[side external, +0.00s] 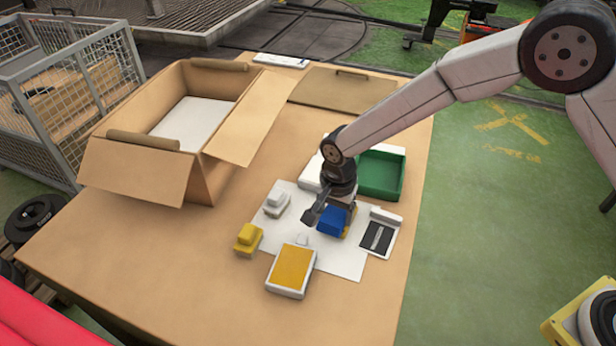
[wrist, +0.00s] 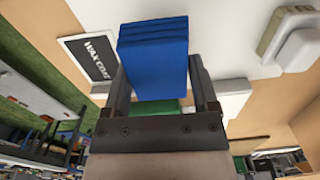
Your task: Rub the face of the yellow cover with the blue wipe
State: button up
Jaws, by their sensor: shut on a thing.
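The blue wipe (side external: 331,221) is a thick folded blue block below my gripper (side external: 327,207), over the white sheet. In the wrist view the wipe (wrist: 153,58) sits between the two fingers of my gripper (wrist: 162,88), which is shut on it. A white case with a flat orange-yellow face (side external: 292,267), which looks like the yellow cover, lies at the sheet's front edge, below and left of the wipe and apart from it. A strip of yellow shows just right of the wipe, mostly hidden; I cannot tell what it is.
A yellow block (side external: 248,239) and a pale grey block (side external: 277,204) stand left. A black-faced "WAX COAT" tray (side external: 378,238) is close on the right. A green bin (side external: 382,173) is behind it. An open cardboard box (side external: 222,155) stands back left. The table's front left is clear.

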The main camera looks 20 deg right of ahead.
notch_tip(320, 180, down, 2)
jog(key=shift+w+d+f, duration=0.3)
jog(key=shift+w+d, duration=0.15)
jog(key=shift+d, duration=0.1)
jog(key=shift+w+d, duration=1.1)
jog(key=shift+d, duration=0.2)
jog(key=shift+w+d, duration=1.1)
jog(key=shift+d, duration=0.2)
jog(key=shift+s+a, duration=1.3)
jog(key=shift+a, duration=0.25)
jog(key=shift+s+a, duration=1.25)
jog(key=shift+a, duration=0.25)
jog(key=shift+s+a+r, duration=0.15)
jog(key=shift+r, duration=3.95)
